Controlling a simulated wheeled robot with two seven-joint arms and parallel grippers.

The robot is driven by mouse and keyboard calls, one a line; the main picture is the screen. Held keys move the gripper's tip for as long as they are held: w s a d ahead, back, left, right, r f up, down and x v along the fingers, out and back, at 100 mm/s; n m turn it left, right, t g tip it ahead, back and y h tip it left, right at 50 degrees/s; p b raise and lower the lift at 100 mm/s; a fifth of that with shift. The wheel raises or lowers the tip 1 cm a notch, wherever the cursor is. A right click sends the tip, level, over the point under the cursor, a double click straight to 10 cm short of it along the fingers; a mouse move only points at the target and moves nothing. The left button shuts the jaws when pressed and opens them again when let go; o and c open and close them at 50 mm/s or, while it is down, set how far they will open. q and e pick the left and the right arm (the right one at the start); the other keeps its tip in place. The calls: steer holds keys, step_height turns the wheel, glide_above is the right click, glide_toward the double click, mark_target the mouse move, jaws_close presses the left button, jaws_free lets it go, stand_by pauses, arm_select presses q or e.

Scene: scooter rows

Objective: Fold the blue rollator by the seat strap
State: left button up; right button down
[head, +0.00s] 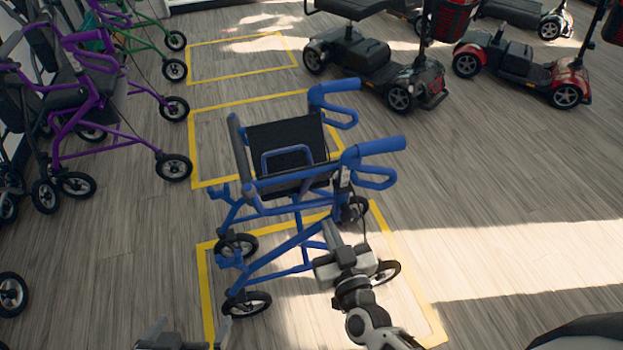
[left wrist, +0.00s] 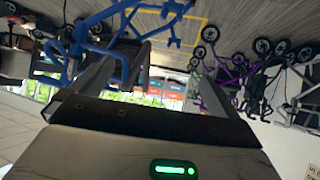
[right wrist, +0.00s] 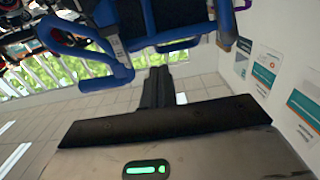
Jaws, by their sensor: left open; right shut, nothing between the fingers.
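The blue rollator (head: 300,235) stands unfolded and upright in the middle of the head view, with its black seat (head: 285,140) spread between the side frames. A blue loop (head: 287,152) shows at the seat; I cannot tell if it is the seat strap. My right gripper (head: 331,236) is shut and empty, in front of the rollator's lower frame in the head view. The right wrist view shows its closed fingers (right wrist: 157,85) below blue tubing (right wrist: 105,75), apparently apart from it. My left gripper (head: 190,332) is open and empty at the bottom edge, left of the near wheel.
Purple rollators (head: 95,115) and a green one (head: 140,45) line the left side. Dark mobility scooters (head: 375,65) stand at the back right. Yellow floor outlines (head: 205,290) mark bays.

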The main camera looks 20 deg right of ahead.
mark_target(307, 176)
steer(key=w+b, duration=0.1)
steer(key=w, duration=0.3)
steer(key=w+b, duration=0.2)
steer(key=w, duration=0.2)
steer(key=w+b, duration=0.2)
steer(key=w, duration=0.2)
steer(key=shift+w+a+f, duration=0.15)
steer(key=shift+a+f, duration=0.1)
steer(key=shift+f, duration=0.1)
steer(key=shift+w, duration=0.5)
arm_select(q)
steer(key=shift+w+d+f+n+t+h, duration=0.15)
steer(key=shift+w+d+f, duration=0.1)
steer(key=shift+f, duration=0.2)
steer(key=shift+w+d+f+n+t+h, duration=0.15)
steer(key=shift+d+f, duration=0.05)
steer(key=shift+f, duration=0.2)
arm_select(e)
steer(key=shift+r, duration=0.1)
